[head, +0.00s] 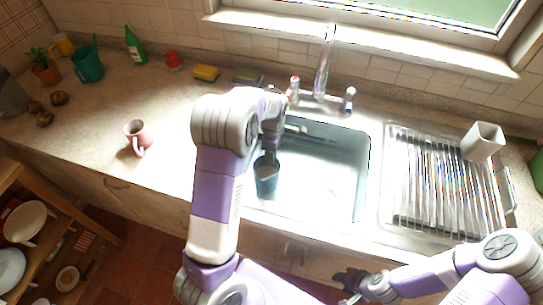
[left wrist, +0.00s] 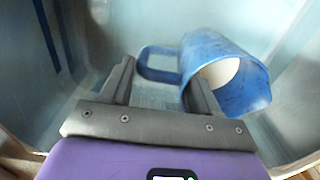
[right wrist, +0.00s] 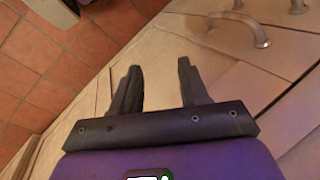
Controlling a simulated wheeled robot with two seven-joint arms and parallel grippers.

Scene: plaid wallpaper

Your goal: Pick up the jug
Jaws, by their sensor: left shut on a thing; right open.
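The blue jug (head: 266,181) is at the front left of the sink in the head view, below my left forearm. In the left wrist view the jug (left wrist: 232,92) is tilted, with its open mouth to the lower right, a pale inside and its handle to the left. My left gripper (left wrist: 158,75) is shut on the jug, with its fingers around the handle side. In the head view my arm mostly hides this gripper. My right gripper (head: 350,281) is open and empty in front of the counter; its spread fingers show in the right wrist view (right wrist: 158,75).
The sink basin (head: 345,180) has a tap (head: 325,65) behind it and a drying rack (head: 445,190) on the right. A pink mug (head: 137,134) stands on the counter at left. A green watering can (head: 88,64) and bottle (head: 135,46) stand at the back.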

